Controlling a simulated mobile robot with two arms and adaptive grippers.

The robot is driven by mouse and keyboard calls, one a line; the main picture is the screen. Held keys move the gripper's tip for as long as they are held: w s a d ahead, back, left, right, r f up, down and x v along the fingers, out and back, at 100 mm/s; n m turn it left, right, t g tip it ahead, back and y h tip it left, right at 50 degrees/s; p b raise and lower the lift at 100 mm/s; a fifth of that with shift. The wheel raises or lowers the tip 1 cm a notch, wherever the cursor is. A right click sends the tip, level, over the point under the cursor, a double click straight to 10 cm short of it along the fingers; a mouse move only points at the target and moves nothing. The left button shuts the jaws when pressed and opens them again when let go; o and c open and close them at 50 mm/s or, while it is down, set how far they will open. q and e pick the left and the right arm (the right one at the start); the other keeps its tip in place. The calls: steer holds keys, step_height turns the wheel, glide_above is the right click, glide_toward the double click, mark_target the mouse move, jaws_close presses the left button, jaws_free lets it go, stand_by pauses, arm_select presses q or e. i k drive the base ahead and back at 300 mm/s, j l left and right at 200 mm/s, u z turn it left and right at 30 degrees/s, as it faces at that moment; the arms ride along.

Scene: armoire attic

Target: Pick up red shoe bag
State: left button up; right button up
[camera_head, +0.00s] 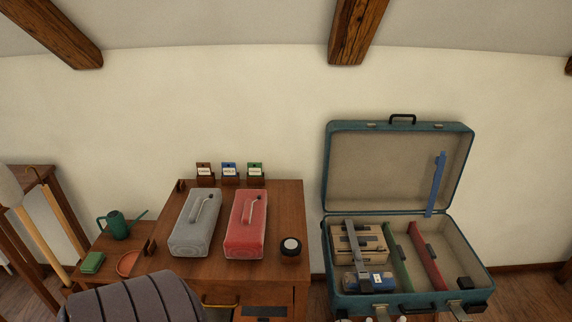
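The red shoe bag (246,226) lies on the wooden desk (285,197), with a strap-like handle on its top. A grey bag (195,224) of similar shape lies just to its left, with a narrow gap between them. A small dark round jar with a white top (290,246) stands to the right of the red bag. Nothing covers the red bag. Neither of my grippers shows in the head view, so whether they are open or shut is not shown.
An open teal suitcase (466,157) stands right of the desk, holding a cardboard box (371,240) and red and green dividers. Small card holders (229,170) line the desk's back. A dark padded chair back (135,303) rises in front. A green watering can (117,226) stands at left.

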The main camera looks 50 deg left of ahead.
mark_target(244, 238)
steer(key=u, duration=1.9)
